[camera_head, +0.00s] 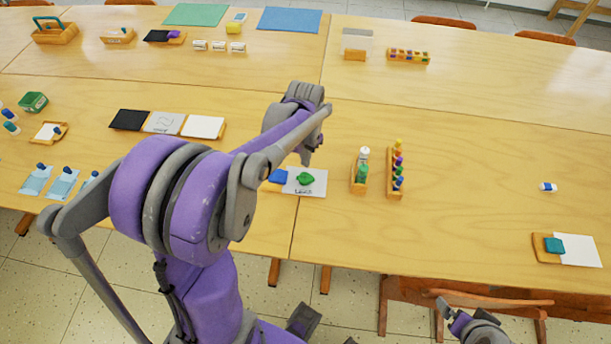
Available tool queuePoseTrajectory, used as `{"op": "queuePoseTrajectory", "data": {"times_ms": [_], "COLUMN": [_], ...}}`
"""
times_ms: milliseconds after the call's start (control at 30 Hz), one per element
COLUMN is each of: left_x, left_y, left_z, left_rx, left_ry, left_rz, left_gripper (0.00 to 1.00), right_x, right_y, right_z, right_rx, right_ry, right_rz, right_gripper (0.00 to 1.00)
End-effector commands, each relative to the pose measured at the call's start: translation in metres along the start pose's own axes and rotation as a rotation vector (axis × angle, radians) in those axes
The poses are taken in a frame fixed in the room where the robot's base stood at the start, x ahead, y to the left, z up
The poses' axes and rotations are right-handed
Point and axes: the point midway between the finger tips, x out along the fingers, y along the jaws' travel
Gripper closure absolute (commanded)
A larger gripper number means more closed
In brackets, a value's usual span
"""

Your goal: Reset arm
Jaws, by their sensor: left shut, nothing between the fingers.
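My left arm comes in from the lower left and reaches over the front table. My left gripper (307,158) points down above the table, shut with nothing in it. It is just above and behind a white card with a green piece (305,180) and a blue block (278,176).
A wooden holder with a green bottle (361,174) and a rack of coloured bottles (397,172) stand right of my left gripper. A black, grey and white panel tray (166,124) lies to the left. The table's right middle (470,175) is mostly clear.

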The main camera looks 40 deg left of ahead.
Motion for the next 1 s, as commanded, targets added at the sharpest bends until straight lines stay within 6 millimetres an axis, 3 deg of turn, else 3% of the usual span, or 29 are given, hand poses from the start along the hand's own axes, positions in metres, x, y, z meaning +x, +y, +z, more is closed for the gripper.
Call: {"op": "queuePoseTrajectory", "data": {"times_ms": [667,833,1000], "left_x": [-0.007,-0.024,-0.049], "left_y": [0.002,0.024,0.066], "left_z": [0.001,0.013,0.044], "left_rx": [0.0,0.002,0.0], "left_ry": [0.003,0.052,0.163], "left_rz": [-0.001,-0.016,-0.037], "left_gripper": [1.0,1.0,1.0], "right_x": [-0.004,-0.005,-0.008], "right_y": [0.0,0.0,0.0], "right_z": [-0.003,-0.004,-0.007], "right_rx": [0.0,0.0,0.0], "right_ry": [0.002,0.003,0.005], "right_rz": [0.0,0.0,0.0], "right_gripper": [0.0,0.0,0.0]}}
